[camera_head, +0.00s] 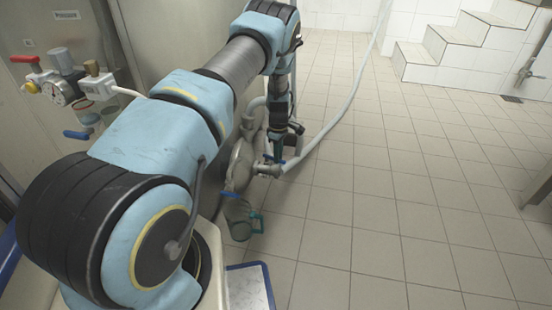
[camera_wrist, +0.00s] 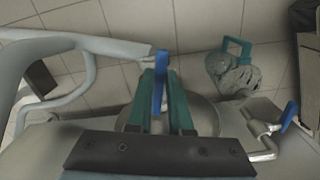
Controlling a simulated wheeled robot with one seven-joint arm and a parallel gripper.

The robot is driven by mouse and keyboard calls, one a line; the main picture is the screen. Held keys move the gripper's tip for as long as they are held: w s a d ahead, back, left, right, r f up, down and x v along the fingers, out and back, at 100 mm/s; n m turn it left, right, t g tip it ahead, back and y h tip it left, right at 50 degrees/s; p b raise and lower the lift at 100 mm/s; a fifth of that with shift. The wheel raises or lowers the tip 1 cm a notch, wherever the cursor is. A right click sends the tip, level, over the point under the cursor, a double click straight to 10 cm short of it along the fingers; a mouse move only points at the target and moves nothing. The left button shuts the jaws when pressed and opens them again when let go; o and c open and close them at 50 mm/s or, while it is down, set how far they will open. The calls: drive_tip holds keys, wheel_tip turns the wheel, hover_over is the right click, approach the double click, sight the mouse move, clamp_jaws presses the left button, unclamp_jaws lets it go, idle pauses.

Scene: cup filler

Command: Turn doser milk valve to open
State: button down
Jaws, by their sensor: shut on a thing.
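A blue valve handle (camera_wrist: 159,78) stands between the two teal fingers of my gripper (camera_wrist: 161,98) in the wrist view. The fingers are shut on it. In the head view my gripper (camera_head: 276,157) is low, by the metal doser pipework (camera_head: 266,170), and the arm above partly hides it. A second blue handle (camera_wrist: 289,116) sits on a metal outlet to the right in the wrist view. In the head view a blue handle (camera_head: 231,196) shows just above the jug. No label shows which valve is the milk one.
A clear jug with a teal handle (camera_head: 241,218) is below the pipework; it also shows in the wrist view (camera_wrist: 232,72). A pale hose (camera_head: 320,138) runs from the doser. A gauge with valves (camera_head: 65,90) is on the left cabinet. The tiled floor to the right is clear.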

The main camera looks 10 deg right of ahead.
drive_tip(key=shift+w+d+n+b, duration=0.2)
drive_tip(key=shift+w+n, duration=0.1)
drive_tip(key=shift+n, duration=0.4)
drive_tip(key=shift+w+d+n+b, duration=0.1)
drive_tip(key=shift+w+d+n, duration=0.15)
drive_tip(key=shift+n, duration=0.45)
drive_tip(key=shift+w, duration=0.1)
drive_tip(key=c, duration=0.8)
unclamp_jaws()
wheel_tip(320, 180, up, 11)
drive_tip(key=shift+a+f+p, duration=0.1)
drive_tip(key=shift+p, duration=1.1)
